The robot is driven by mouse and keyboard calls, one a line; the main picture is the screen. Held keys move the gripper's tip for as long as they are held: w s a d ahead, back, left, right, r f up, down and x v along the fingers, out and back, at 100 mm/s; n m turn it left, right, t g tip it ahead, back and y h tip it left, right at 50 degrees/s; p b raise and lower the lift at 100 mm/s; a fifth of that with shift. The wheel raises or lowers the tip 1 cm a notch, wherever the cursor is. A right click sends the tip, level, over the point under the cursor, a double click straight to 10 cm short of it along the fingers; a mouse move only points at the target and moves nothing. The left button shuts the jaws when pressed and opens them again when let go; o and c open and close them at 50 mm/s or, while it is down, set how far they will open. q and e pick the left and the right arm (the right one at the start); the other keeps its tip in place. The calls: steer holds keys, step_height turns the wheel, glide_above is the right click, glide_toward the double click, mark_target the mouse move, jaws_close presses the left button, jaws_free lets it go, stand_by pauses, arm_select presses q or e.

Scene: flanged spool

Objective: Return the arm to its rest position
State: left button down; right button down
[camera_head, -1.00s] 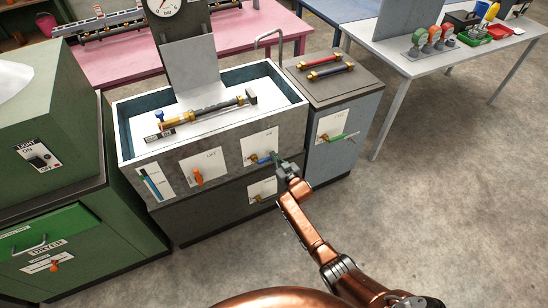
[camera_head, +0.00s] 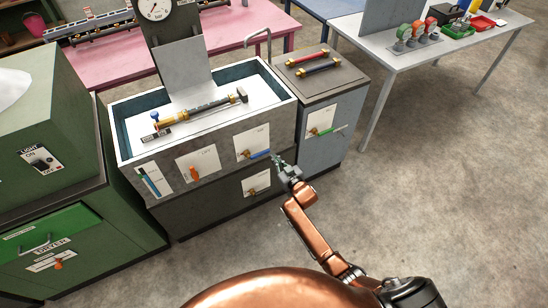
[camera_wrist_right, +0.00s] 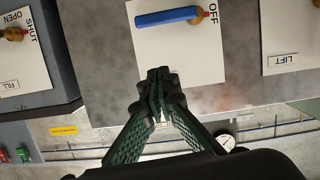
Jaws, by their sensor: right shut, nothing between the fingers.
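My right gripper (camera_head: 279,160) is shut and empty, in front of the grey test bench, just right of the blue valve lever (camera_head: 260,154). In the right wrist view, the fingertips (camera_wrist_right: 160,84) meet and stand apart from the blue lever (camera_wrist_right: 168,16). That lever lies roughly level on a white plate marked OFF (camera_wrist_right: 212,14). My copper right arm (camera_head: 312,235) reaches up from the bottom right. My left gripper is not in view.
A grey cabinet (camera_head: 325,145) with a green-handled valve (camera_head: 325,131) stands to the right. A green dryer (camera_head: 75,225) is at the left. Open floor (camera_head: 430,190) lies to the right.

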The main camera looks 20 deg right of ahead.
stand_by(0.3)
steer(key=s+d+f+g+h, duration=0.1)
steer(key=s+d+f+g, duration=0.25)
steer(key=s+f, duration=1.2)
steer(key=s+d+f+g+h, duration=0.1)
steer(key=s+d+f+g, duration=0.25)
steer(key=s+f, duration=1.2)
steer(key=s+f+g, duration=0.2)
steer(key=s+f, duration=0.4)
steer(key=s, duration=0.7)
steer(key=s+d+f+g, duration=0.1)
steer(key=s+f+g, duration=0.2)
steer(key=s, duration=1.1)
steer(key=s+f+m+g, duration=0.1)
steer(key=s+f+g, duration=0.1)
steer(key=s+f, duration=0.7)
steer(key=s, duration=0.5)
steer(key=shift+s+d+f, duration=0.2)
steer(key=shift+d+f, duration=0.05)
steer(key=shift+f, duration=0.15)
